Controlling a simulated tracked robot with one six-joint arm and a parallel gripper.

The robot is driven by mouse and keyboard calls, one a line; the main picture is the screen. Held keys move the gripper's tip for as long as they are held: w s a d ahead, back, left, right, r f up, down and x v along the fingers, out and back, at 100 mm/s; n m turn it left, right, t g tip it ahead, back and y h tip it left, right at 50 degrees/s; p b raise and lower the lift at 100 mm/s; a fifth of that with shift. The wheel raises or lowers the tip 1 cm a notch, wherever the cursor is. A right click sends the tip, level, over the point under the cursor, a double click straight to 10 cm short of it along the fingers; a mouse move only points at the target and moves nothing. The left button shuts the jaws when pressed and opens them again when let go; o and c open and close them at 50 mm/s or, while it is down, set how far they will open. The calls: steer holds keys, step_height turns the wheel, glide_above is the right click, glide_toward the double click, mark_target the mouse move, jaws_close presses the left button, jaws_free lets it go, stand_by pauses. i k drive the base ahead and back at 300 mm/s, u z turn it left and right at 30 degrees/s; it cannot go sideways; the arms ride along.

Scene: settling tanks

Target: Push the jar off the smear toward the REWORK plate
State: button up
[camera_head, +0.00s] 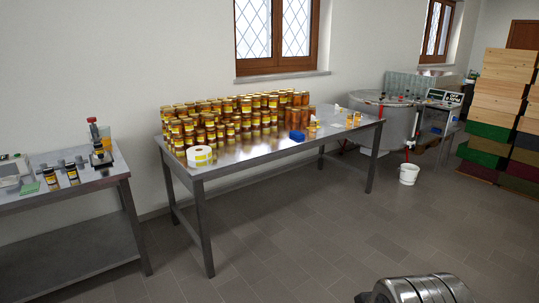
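Many honey jars (250,118) with yellow labels and gold lids stand stacked on the long steel table (265,153). Separate from the stack, a single jar (312,122) stands near a blue object (297,136), and a few small jars (354,119) stand near the right end. I cannot tell which jar is the task's jar. No smear can be made out, and no plate marked REWORK is legible. My gripper is not in view; only a metal part of my own body shows at the bottom right.
A label roll (199,156) lies at the table's front left. A side table (75,195) at the left holds jars and a device. A steel tank (387,122), white bucket (409,174) and stacked wooden boxes (492,120) stand right. The tiled floor in front is clear.

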mark_target(312, 128)
steer(key=z, duration=0.1)
steer(key=i, duration=2.65)
steer(key=z, duration=1.1)
steer(key=i, duration=0.7)
steer(key=z, duration=0.05)
